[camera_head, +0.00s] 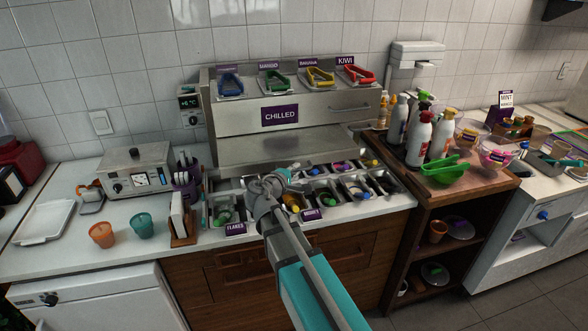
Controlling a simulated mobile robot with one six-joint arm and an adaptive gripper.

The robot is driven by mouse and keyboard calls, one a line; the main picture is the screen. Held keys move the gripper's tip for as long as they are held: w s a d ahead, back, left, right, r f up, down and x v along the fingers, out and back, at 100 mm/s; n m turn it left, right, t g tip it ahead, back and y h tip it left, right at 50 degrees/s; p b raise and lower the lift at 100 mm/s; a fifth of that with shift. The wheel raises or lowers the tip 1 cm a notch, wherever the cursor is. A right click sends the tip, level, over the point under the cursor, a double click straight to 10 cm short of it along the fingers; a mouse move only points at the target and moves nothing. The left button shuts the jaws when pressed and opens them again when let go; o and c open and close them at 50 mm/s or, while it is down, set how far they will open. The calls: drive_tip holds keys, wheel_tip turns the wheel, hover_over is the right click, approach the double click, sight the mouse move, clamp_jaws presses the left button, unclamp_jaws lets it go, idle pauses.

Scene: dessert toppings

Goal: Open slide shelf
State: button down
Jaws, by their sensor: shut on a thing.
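The steel cabinet marked CHILLED (235,118) stands against the tiled wall behind the counter. Its upper front has a bar handle (350,107) at the right. Below that front, a flat steel panel (275,150) spans the cabinet just above the topping bins; I take it to be the slide shelf. My gripper (291,176) is by the panel's lower front edge, over the bins. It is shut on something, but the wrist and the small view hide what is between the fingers. I cannot tell how far the shelf is out.
Steel topping bins (376,186) with coloured scoops lie below my gripper. Coloured tongs (320,77) rest on the cabinet top. Orange and teal cups (140,226) stand at left.

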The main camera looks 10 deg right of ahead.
drive_tip(key=c, duration=0.7)
unclamp_jaws()
drive_tip(key=shift+w, duration=0.15)
